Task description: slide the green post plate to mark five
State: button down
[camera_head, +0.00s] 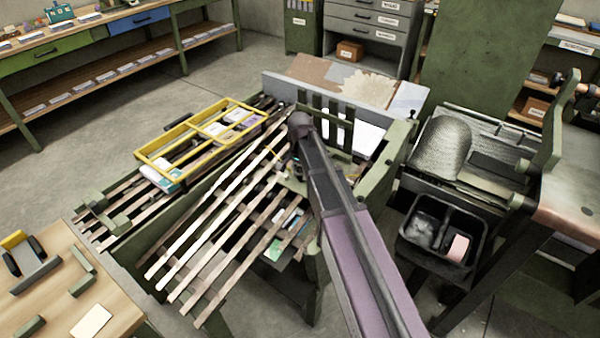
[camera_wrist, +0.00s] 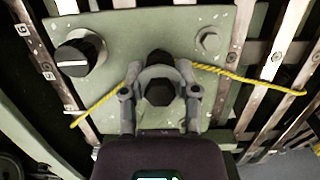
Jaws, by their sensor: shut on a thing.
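The green post plate (camera_wrist: 112,42) fills the middle of the wrist view, lying across slotted metal rails. It carries a dark post (camera_wrist: 159,92) with a hexagonal top, a black knob (camera_wrist: 78,55) with a white pointer line at the left, and a hex bolt (camera_wrist: 208,39) at the right. My gripper (camera_wrist: 160,98) is shut on the post, one finger on each side. A yellow cord (camera_wrist: 250,80) runs out from the post to both sides. Pips show on the right rail (camera_wrist: 232,60); I cannot tell which mark the plate stands at. In the head view my arm hides most of the plate.
Long slats (camera_head: 215,235) spread left of my arm in the head view. A yellow frame (camera_head: 205,140) lies over them. A wooden table (camera_head: 60,300) is at lower left.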

aim_at(290, 184)
jog(key=s+a, duration=0.2)
jog(key=s+a+f+b, duration=0.1)
jog(key=s, duration=0.1)
jog(key=shift+s+a, duration=0.25)
jog(key=shift+a, duration=0.15)
jog(key=shift+c, duration=1.8)
grip_release()
jog(key=shift+w, duration=0.15)
jog(key=w+d, duration=0.2)
jog(key=w+d+r+p, duration=0.1)
jog(key=w+d, duration=0.1)
jog(key=shift+w+r, duration=0.15)
jog(key=shift+w, duration=0.15)
jog(key=shift+s+a+r+p, duration=0.1)
jog(key=shift+s+r+p, duration=0.1)
jog(key=shift+r+p, duration=0.8)
notch_tip(290, 184, up, 12)
jog(key=p, duration=1.3)
jog(key=s+d+r+n+p, duration=0.1)
jog(key=s+d+n, duration=0.3)
jog(key=s, duration=0.5)
jog(key=s+d+r+n+p, duration=0.1)
jog(key=s+d+n, duration=0.3)
jog(key=s, duration=0.6)
jog(key=shift+d+r, duration=0.5)
jog(key=shift+d, duration=0.55)
